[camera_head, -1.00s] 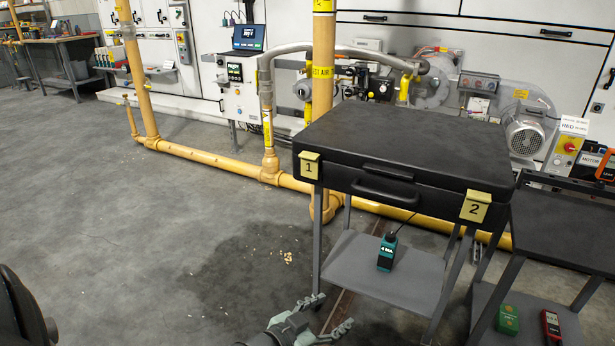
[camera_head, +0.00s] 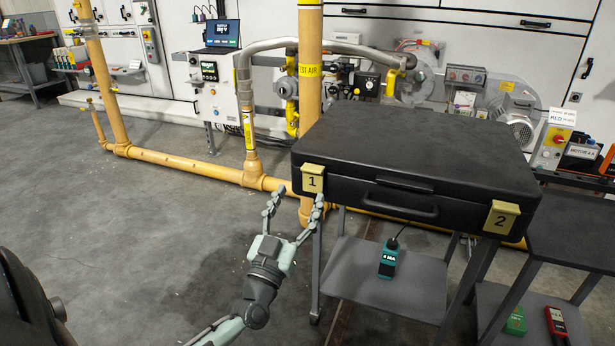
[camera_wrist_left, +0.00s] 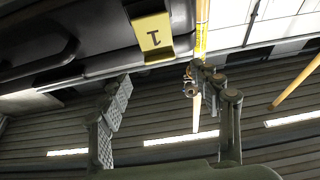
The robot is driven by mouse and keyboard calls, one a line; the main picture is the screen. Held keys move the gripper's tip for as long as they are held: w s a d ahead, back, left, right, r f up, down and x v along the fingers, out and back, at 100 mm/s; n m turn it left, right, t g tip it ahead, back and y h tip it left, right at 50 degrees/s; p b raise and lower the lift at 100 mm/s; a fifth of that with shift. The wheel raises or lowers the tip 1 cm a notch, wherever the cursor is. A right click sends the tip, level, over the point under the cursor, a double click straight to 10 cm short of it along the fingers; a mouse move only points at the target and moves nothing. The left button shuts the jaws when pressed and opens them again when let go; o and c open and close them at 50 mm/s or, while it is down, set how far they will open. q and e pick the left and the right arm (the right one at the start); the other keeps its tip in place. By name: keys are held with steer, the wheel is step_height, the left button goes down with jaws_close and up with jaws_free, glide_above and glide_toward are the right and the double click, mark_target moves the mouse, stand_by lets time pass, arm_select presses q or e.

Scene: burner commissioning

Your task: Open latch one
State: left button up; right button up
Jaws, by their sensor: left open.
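Latch one (camera_head: 313,180) is a yellow plate marked 1 on the front left corner of the closed black case (camera_head: 420,145). My left gripper (camera_head: 295,200) is open and empty, just below and to the left of latch one, with one finger near the latch's lower edge. No clear contact shows. In the left wrist view the two fingers (camera_wrist_left: 165,95) stand apart below the latch. Latch two (camera_head: 500,217) is on the case's front right, with the handle (camera_head: 400,204) between them. My right gripper is not in view.
The case rests on a grey cart with a lower shelf (camera_head: 350,270) holding a teal 4 mA device (camera_head: 389,259). A darker cart (camera_head: 575,225) stands close at right. Yellow pipes (camera_head: 200,168) run behind. Open floor (camera_head: 130,240) lies to the left.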

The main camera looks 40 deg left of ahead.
mark_target(310, 173)
arm_select(q)
steer(key=x, duration=0.4)
steer(key=shift+w+r, duration=0.1)
steer(key=shift+w, duration=0.05)
steer(key=shift+w+r, duration=0.15)
steer(key=shift+w, duration=0.2)
steer(key=shift+w+a+r, duration=0.1)
steer(key=shift+w+a, duration=0.05)
steer(key=shift+w, duration=0.15)
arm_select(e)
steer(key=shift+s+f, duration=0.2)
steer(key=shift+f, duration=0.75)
arm_select(q)
steer(key=shift+c, duration=0.6)
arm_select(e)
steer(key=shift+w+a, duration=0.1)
arm_select(q)
steer(key=c, duration=1)
steer(key=shift+c, duration=0.2)
